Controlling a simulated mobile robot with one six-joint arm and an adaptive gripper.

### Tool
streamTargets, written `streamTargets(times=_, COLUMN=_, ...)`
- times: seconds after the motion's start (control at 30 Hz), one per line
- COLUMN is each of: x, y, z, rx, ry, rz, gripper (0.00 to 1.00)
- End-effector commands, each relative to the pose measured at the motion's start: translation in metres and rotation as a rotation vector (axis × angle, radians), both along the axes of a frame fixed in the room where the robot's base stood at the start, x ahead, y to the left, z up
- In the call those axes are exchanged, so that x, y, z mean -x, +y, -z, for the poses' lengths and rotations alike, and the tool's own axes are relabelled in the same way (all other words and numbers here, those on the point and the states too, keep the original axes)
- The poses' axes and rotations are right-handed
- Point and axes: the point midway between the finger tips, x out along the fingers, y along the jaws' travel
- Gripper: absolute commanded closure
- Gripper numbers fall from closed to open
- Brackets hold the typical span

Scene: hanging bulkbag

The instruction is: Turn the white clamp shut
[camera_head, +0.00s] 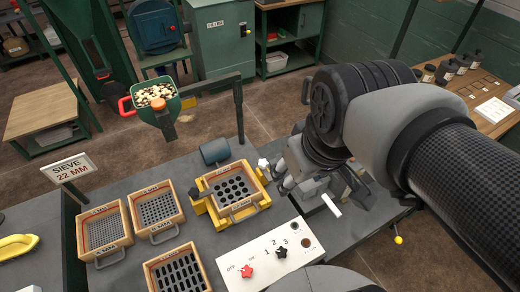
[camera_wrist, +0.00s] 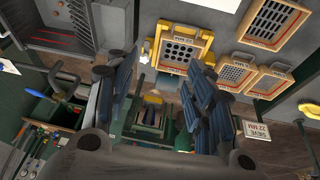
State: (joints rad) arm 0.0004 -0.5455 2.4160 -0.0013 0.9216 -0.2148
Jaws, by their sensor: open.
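The white clamp knob (camera_head: 262,163) is at the right back corner of a yellow frame (camera_head: 222,216) that holds a wooden-edged sieve with round holes (camera_head: 234,189). In the wrist view a white clamp knob (camera_wrist: 145,50) shows beside the frame, near the left finger's tip. My gripper (camera_head: 285,181) is just right of the clamp in the head view, apart from it as far as I can tell. In the wrist view my gripper (camera_wrist: 159,72) has its fingers spread wide with nothing between them. How far the clamp is turned is too small to tell.
A black clamp (camera_head: 196,193) is at the frame's left. A control panel (camera_head: 266,262) with red and black knobs is in front. Other sieves (camera_head: 157,213) lie to the left. A white handle (camera_head: 331,205) is near my gripper. A dark post (camera_head: 239,112) rises behind.

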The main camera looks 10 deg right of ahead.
Motion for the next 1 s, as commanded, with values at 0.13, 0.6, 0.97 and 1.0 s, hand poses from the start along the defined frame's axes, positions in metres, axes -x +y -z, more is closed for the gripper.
streamTargets(times=0.13, x=-0.048, y=0.001, z=-0.017, rx=0.061, ry=0.060, rz=-0.184, gripper=0.51)
streamTargets(times=0.6, x=-0.189, y=0.004, z=0.018, rx=0.189, ry=0.211, rz=-0.787, gripper=0.51)
streamTargets(times=0.97, x=-0.256, y=0.007, z=0.099, rx=0.225, ry=0.288, rz=-1.202, gripper=0.51)
streamTargets(times=1.0, x=-0.259, y=0.007, z=0.105, rx=0.226, ry=0.291, rz=-1.231, gripper=0.51)
